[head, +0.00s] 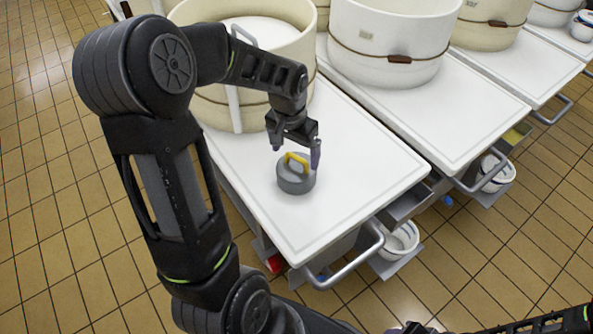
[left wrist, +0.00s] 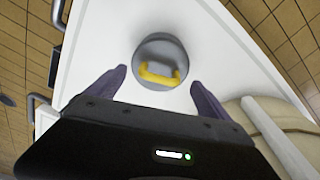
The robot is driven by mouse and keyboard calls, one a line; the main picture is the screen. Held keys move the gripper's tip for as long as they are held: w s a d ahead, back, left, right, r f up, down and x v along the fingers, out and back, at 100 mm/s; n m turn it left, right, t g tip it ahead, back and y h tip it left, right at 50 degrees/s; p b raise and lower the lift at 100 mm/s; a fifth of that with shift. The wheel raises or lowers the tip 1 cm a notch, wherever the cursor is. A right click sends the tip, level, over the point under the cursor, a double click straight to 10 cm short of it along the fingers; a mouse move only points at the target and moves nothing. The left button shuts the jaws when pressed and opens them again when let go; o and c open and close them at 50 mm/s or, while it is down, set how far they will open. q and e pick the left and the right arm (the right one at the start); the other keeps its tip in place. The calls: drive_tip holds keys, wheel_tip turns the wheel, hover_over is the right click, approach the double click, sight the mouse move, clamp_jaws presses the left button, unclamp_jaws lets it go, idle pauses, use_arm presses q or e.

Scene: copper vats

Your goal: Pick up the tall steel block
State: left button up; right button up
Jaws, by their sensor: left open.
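A grey, round steel block (head: 296,184) with a yellow handle on top stands upright on the white cart top (head: 330,222). It is the only loose steel piece I see on this cart, and it looks squat rather than tall. In the left wrist view the steel block (left wrist: 160,50) lies ahead, between and just beyond the fingertips. My left gripper (head: 297,150) is open and empty, above and slightly behind the block. Its two dark fingers also show in the left wrist view (left wrist: 158,78). Part of my right arm shows at the bottom right; its jaws are not clear.
A big cream vat (head: 205,104) stands on the same cart behind the block, close to my left arm. A white vat (head: 385,45) stands on the neighbouring cart. A metal handle rail (head: 350,265) juts from the cart's front. The cart top around the block is clear.

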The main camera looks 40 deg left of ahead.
sight(296, 156)
use_arm(q)
drive_tip(key=f, duration=0.3)
drive_tip(key=shift+w+f, duration=0.25)
drive_tip(key=shift+c, duration=0.4)
clamp_jaws()
drive_tip(key=shift+w+r, duration=0.1)
idle(0.8)
